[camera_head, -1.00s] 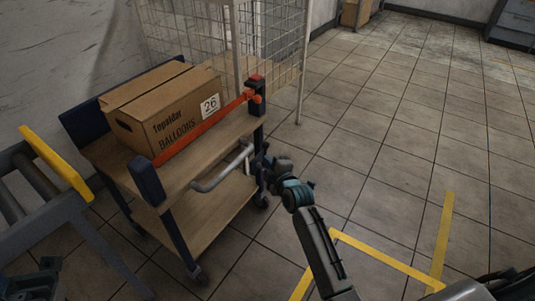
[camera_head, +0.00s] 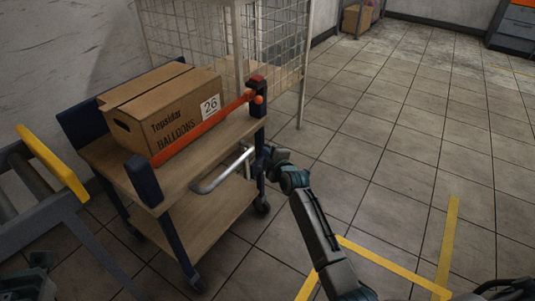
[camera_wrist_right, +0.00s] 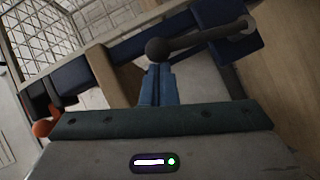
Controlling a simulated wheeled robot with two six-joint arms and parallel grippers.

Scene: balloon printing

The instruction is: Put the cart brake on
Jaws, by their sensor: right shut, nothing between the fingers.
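The cart (camera_head: 225,210) has wooden shelves and dark blue posts and stands left of centre in the head view. In the right wrist view a dark lever with a round ball knob (camera_wrist_right: 157,49) runs to a dark blue part of the cart. My right gripper (camera_head: 273,157) is at the cart's right side, beside the post below the red-topped corner. In the right wrist view its fingers (camera_wrist_right: 158,84) are shut and empty, with their tips just below the knob; whether they touch it I cannot tell. A dark part of my left arm shows at the bottom left; its jaws are not clear.
A carton of balloons (camera_head: 165,110) sits on the cart's top shelf behind an orange bar (camera_head: 203,128). A wire cage (camera_head: 270,45) stands behind, and a roller conveyor with a yellow end (camera_head: 52,163) at the left. The tiled floor to the right is open.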

